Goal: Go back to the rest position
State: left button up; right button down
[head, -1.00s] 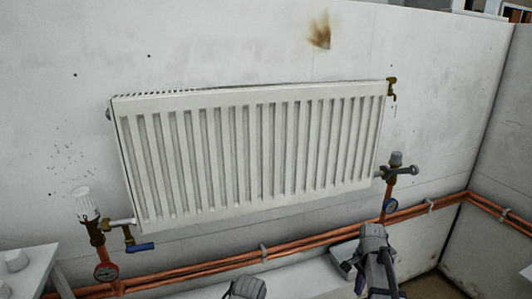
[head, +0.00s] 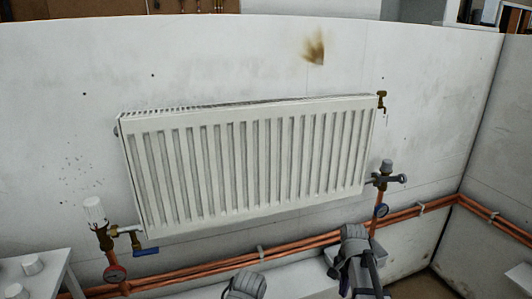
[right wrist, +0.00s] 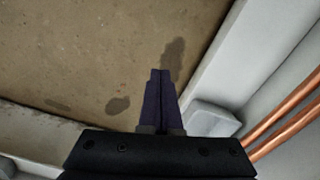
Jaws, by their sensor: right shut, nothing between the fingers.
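My right gripper (head: 336,270) shows at the bottom of the head view, right of centre, in front of the wall below the radiator's right end. In the right wrist view its two dark fingers (right wrist: 160,78) are together with nothing between them. They hang over a brown, stained floor (right wrist: 95,60) and touch nothing that I can see. A grey part of my left arm shows at the bottom edge of the head view; its fingers are out of the picture.
A white radiator (head: 250,165) hangs on the wall, with a white-capped valve (head: 94,212) at left and a grey-capped valve (head: 386,168) at right. Copper pipes (head: 215,268) run low along the wall. A white bench (head: 45,268) stands at lower left.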

jog(key=s+a+r+n+p, duration=0.5)
jog(key=a+r+p, duration=0.1)
jog(key=r+p, duration=0.3)
jog(key=s+a+r+n+p, duration=0.5)
jog(key=a+r+p, duration=0.1)
jog(key=r+p, duration=0.3)
jog(key=s+a+r+n+h+p, duration=0.1)
jog(key=s+a+r+n+p, duration=0.3)
jog(key=r+p, duration=0.5)
notch_tip(320, 180, up, 2)
jog(key=shift+s+a+n+p, duration=0.3)
jog(key=shift+s+a+n, duration=0.1)
jog(key=shift+s+a, duration=0.65)
